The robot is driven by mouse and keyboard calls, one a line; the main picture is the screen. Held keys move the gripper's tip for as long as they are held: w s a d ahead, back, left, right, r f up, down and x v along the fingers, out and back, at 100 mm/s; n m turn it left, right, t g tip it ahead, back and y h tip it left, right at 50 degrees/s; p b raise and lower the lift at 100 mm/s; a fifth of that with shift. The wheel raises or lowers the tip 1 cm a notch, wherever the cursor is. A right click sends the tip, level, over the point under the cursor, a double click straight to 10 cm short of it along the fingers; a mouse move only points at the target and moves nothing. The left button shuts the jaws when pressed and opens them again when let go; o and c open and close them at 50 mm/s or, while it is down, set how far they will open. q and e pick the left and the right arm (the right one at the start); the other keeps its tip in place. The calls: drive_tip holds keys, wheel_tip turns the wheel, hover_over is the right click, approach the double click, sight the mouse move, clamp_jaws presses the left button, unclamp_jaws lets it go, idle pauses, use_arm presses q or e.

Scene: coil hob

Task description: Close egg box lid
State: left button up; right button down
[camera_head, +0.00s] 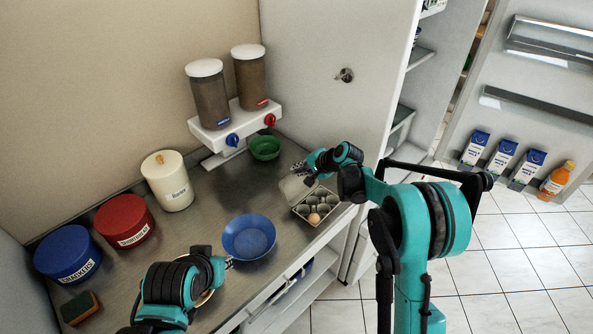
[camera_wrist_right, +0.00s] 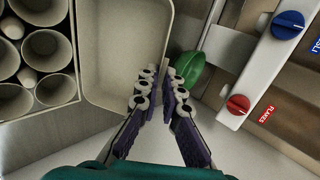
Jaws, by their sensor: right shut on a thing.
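The grey egg box (camera_head: 332,209) stands open near the counter's front edge, with one brown egg (camera_head: 313,218) in a front cup. Its lid (camera_head: 291,189) is tilted open toward the back left. In the right wrist view the lid's hollow inside (camera_wrist_right: 120,55) shows beside the egg cups (camera_wrist_right: 45,55). My right gripper (camera_head: 300,170) is at the lid's far edge; in the wrist view its fingers (camera_wrist_right: 163,85) are shut on that edge, one on each side. My left gripper (camera_head: 228,263) is beside the blue bowl; its fingers are too small to judge.
A blue bowl (camera_head: 249,237) stands left of the egg box. A green bowl (camera_head: 265,147) sits under the cereal dispenser (camera_head: 228,123), close behind the right gripper. Blue, red and white canisters (camera_head: 168,181) line the wall. An open fridge door (camera_head: 535,130) is at right.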

idle(0.3)
drive_tip(key=c, duration=1.8)
unclamp_jaws()
drive_tip(key=v, duration=1.2)
drive_tip(key=shift+s, duration=0.2)
